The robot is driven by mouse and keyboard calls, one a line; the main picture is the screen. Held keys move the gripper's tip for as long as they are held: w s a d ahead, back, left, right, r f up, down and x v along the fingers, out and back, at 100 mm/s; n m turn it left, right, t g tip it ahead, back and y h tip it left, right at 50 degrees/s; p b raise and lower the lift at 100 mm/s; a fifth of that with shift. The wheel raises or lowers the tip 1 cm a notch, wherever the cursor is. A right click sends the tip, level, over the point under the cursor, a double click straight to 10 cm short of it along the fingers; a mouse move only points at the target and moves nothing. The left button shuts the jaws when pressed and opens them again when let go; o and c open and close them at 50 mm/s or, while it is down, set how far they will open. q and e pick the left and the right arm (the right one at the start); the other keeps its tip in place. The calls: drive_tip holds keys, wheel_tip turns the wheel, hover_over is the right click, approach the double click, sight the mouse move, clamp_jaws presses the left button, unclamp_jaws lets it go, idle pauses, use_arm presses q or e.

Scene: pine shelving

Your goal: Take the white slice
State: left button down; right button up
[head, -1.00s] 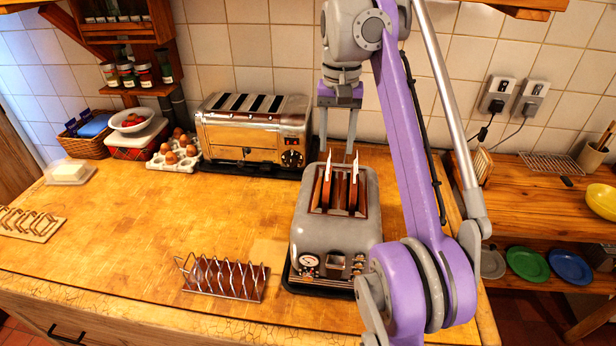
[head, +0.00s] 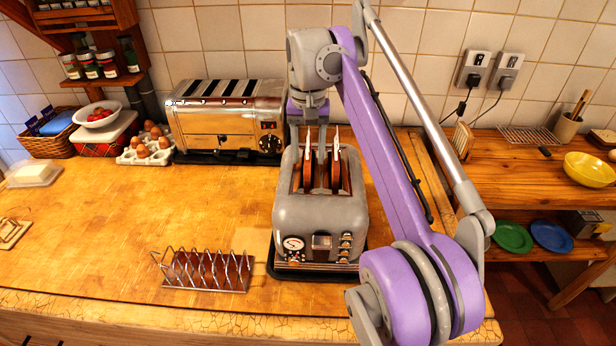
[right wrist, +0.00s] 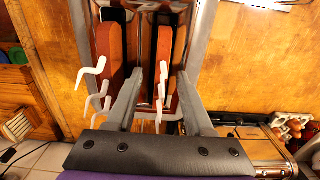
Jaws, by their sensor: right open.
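A rounded grey toaster (head: 322,212) stands near the counter's right end. Two thin upright pieces stick up from its slots, a left one (head: 308,160) and a right one (head: 336,160), with pale edges and red-brown sides. I cannot tell which is the white slice. My right gripper (head: 308,140) is just over the toaster's far side, pointing down. In the right wrist view its fingers (right wrist: 160,78) are apart, with nothing clearly held between them. Red-brown slabs (right wrist: 107,60) and white bent hooks (right wrist: 90,72) show there around the slots. My left gripper is not in view.
A wire toast rack (head: 208,270) stands left of the toaster. A larger chrome toaster (head: 225,125) with empty-looking dark slots stands against the wall, beside eggs (head: 146,142). A yellow bowl (head: 590,169) is on the right shelf. The counter's left middle is clear.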

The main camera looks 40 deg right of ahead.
drive_tip(key=shift+w+f, duration=0.1)
drive_tip(key=shift+f, duration=0.2)
clamp_jaws()
idle(1.2)
